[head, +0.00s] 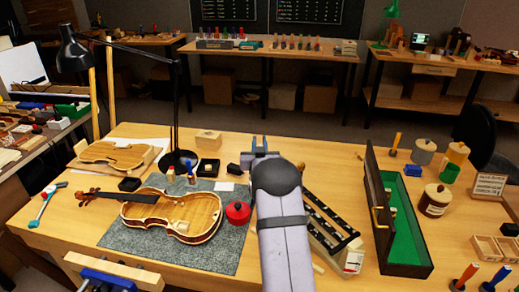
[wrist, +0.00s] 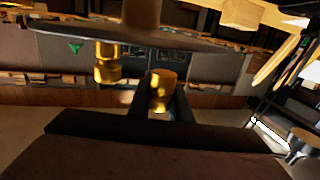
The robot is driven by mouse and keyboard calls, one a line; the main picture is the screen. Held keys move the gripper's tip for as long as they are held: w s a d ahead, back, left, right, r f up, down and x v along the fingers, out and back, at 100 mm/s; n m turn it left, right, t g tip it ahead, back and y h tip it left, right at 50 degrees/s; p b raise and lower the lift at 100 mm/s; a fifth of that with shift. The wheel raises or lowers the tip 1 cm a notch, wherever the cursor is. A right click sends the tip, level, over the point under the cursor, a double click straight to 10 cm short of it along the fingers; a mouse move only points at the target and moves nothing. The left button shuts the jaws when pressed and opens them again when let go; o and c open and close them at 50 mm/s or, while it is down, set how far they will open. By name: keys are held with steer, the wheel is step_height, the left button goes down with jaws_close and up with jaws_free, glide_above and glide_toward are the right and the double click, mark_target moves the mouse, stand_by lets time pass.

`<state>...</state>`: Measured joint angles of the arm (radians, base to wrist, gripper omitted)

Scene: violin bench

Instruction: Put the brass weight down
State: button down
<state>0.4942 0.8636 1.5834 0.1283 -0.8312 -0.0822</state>
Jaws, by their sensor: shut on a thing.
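The brass weight (wrist: 160,88) is a small shiny gold cylinder in the wrist view, between the two dark fingers of my gripper (wrist: 162,105). My gripper is shut on it. In the head view my gripper (head: 259,145) is over the back middle of the bench, pointing away, with its arm below it in the picture. The weight cannot be made out there. A second gold piece (wrist: 107,62) shows left of the held weight in the wrist view, under a large grey disc-like shape (wrist: 110,36); I cannot tell what they belong to.
The violin body (head: 170,212) lies on a grey mat (head: 120,237) at left, with a red round pot (head: 238,212) beside my arm. A black desk lamp (head: 176,110) stands behind. An open green-lined case (head: 408,235) and a lidded jar (head: 434,200) are at right.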

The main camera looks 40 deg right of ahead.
steer(key=shift+f, duration=1.45)
steer(key=shift+f, duration=0.2)
steer(key=c, duration=1.6)
jaws_free()
steer(key=shift+o, duration=0.2)
steer(key=shift+r+p, duration=0.1)
steer(key=shift+p, duration=0.2)
steer(key=shift+s+a, duration=0.1)
steer(key=b+v, duration=0.4)
steer(key=v, duration=0.5)
steer(key=shift+s, duration=0.4)
steer(key=shift+o, duration=0.5)
steer(key=shift+v, duration=1.05)
